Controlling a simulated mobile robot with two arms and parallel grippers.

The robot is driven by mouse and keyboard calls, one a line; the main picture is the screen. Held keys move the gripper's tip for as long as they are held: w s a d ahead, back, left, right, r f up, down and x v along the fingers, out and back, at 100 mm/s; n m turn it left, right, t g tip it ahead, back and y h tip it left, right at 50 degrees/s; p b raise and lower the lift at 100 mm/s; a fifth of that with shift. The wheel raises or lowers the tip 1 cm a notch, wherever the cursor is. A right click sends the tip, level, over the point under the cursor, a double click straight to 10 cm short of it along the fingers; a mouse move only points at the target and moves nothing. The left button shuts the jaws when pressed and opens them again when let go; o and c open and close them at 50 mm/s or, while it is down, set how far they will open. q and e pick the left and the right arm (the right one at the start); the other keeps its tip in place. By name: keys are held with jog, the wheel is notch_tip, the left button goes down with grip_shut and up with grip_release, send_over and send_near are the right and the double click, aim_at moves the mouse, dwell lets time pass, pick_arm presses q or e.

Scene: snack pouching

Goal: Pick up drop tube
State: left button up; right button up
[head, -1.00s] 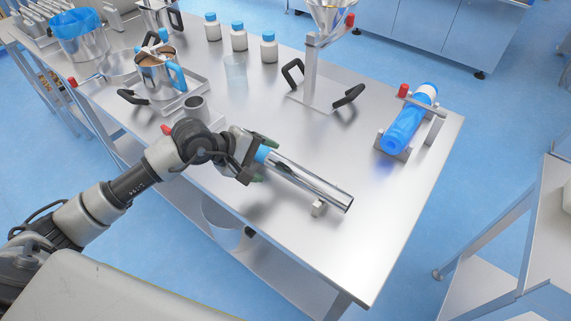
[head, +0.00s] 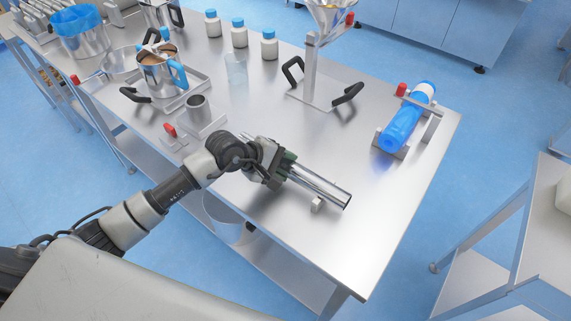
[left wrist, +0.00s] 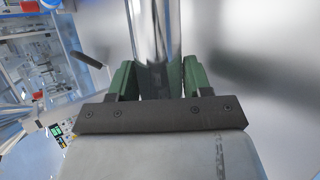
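The drop tube is a shiny metal tube (head: 322,186) lying slanted near the front of the steel table, its right end by a small support block (head: 317,205). My left gripper (head: 285,170) is at the tube's upper-left end and hides that end. In the left wrist view the tube (left wrist: 154,35) runs up between the green fingers of the left gripper (left wrist: 158,80), one on each side. The fingers look close to its sides; I cannot tell whether they press on it. My right gripper is not in view.
A blue-and-white pouch roll (head: 404,128) sits on a stand at the right. A funnel stand (head: 312,80) is behind the tube. A small metal cup (head: 199,110) and a jug (head: 158,72) stand at the left. The table's front right is clear.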

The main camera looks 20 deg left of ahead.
pick_arm(q)
jog(key=c, duration=0.7)
